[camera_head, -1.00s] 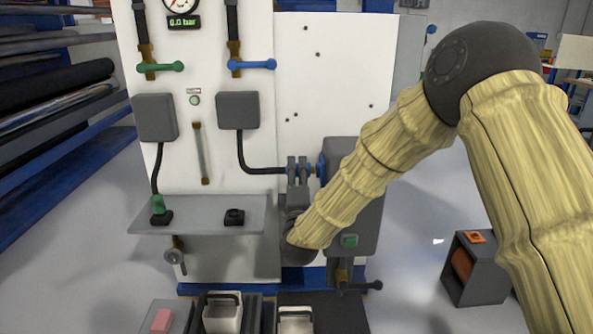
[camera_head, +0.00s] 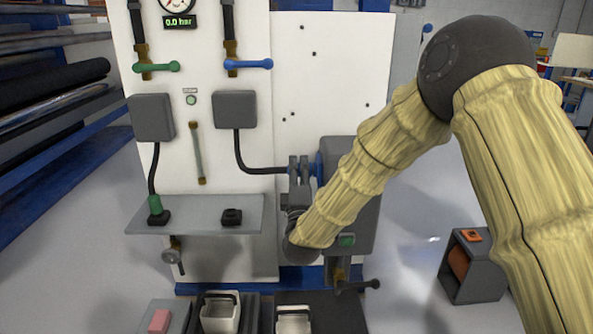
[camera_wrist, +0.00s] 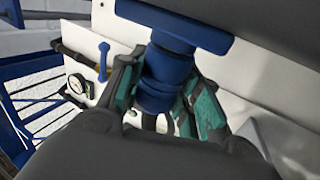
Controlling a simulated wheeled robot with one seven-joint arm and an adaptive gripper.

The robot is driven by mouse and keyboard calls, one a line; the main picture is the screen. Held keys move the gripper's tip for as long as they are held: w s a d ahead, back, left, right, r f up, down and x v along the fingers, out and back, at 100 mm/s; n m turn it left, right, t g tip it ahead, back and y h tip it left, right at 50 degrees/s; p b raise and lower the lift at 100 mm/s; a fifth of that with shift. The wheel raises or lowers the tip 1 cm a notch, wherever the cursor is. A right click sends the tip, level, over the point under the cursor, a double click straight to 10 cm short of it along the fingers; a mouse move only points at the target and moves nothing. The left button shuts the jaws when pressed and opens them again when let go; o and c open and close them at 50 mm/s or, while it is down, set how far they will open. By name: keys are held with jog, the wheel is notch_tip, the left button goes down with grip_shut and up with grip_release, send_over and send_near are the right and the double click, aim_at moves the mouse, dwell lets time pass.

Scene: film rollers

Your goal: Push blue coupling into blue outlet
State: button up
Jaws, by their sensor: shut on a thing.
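My gripper (camera_head: 300,168) is shut on the blue coupling (camera_wrist: 160,98), which shows between its teal finger pads in the wrist view. A black hose runs to the coupling from a grey box on the panel. The blue outlet (camera_wrist: 175,28) has a wide blue flange on the side of a dark grey housing (camera_head: 350,205). In the wrist view the coupling lines up with the outlet and appears to meet it. I cannot tell how deep it sits. In the head view my fingers and wrist hide most of the coupling.
A grey shelf (camera_head: 190,225) to the left bears a green coupling (camera_head: 155,205) in a black holder and an empty-looking black holder (camera_head: 232,217). Blue (camera_head: 248,64) and green (camera_head: 156,67) valve handles are above. White bins (camera_head: 220,312) stand below.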

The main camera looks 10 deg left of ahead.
jog(key=shift+d, duration=0.1)
jog(key=o, duration=1.2)
jog(key=shift+d, duration=0.15)
